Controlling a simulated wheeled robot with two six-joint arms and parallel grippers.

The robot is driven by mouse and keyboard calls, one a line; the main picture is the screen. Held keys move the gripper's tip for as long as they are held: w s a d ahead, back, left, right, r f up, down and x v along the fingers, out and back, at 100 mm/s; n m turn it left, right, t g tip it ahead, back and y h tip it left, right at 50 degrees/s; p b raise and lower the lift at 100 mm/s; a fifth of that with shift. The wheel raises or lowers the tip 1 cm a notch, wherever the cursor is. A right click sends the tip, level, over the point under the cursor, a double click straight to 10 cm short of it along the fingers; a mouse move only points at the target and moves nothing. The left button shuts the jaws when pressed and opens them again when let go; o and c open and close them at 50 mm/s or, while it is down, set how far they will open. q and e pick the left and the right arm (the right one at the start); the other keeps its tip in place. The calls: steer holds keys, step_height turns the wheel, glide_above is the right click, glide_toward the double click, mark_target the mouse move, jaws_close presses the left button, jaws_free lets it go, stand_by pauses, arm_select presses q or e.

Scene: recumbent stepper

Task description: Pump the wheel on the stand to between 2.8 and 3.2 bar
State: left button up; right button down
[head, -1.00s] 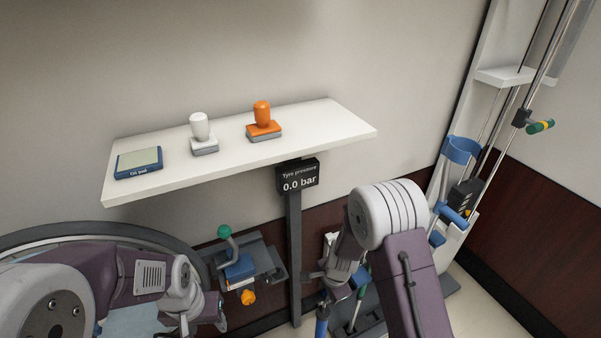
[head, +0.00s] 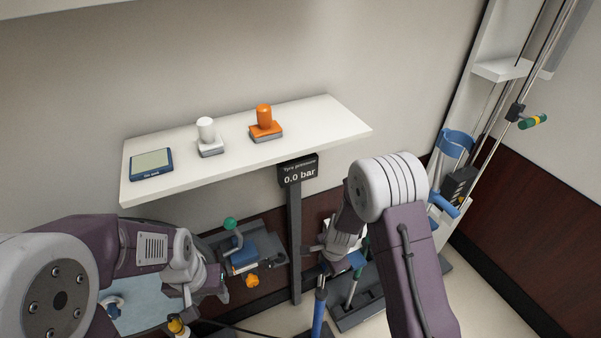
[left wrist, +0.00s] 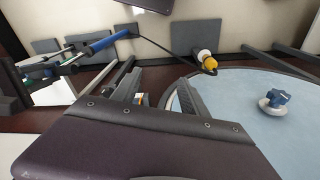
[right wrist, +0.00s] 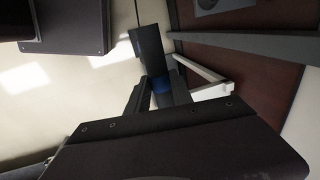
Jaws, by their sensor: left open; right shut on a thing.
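The wheel (left wrist: 240,125) with a pale blue disc and dark rim shows in the left wrist view; in the head view my left arm covers much of it. A yellow and white hose end (left wrist: 207,60) on a black hose is at the rim; I cannot tell whether it sits on the valve. My left gripper (left wrist: 160,85) is open and empty, short of it. The pump's blue barrel (head: 319,314) stands below my right gripper (right wrist: 160,90), which is shut on the dark pump handle (right wrist: 150,48). The gauge display (head: 298,171) reads 0.0 bar.
A white shelf (head: 300,135) above holds a blue pad (head: 151,164), a white stamp-like block (head: 207,136) and an orange one (head: 265,122). A dark post carries the gauge. A rack (head: 245,255) with a green knob stands between my grippers. Gym equipment (head: 455,165) is right.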

step_height(320, 180, down, 13)
steer(key=b, duration=1.1)
steer(key=shift+r+b, duration=0.15)
steer(key=shift+b, duration=0.2)
steer(key=shift+r+p, duration=0.4)
steer(key=shift+p, duration=0.05)
steer(key=c, duration=1.1)
jaws_free()
steer(key=shift+s+d+r+p, duration=0.1)
steer(key=shift+s+r+p, duration=0.15)
steer(key=shift+r+p, duration=0.85)
steer(key=shift+s+d+r+p, duration=0.1)
steer(key=shift+s+r+p, duration=0.1)
steer(key=shift+r+p, duration=0.9)
steer(key=shift+r+b, duration=0.3)
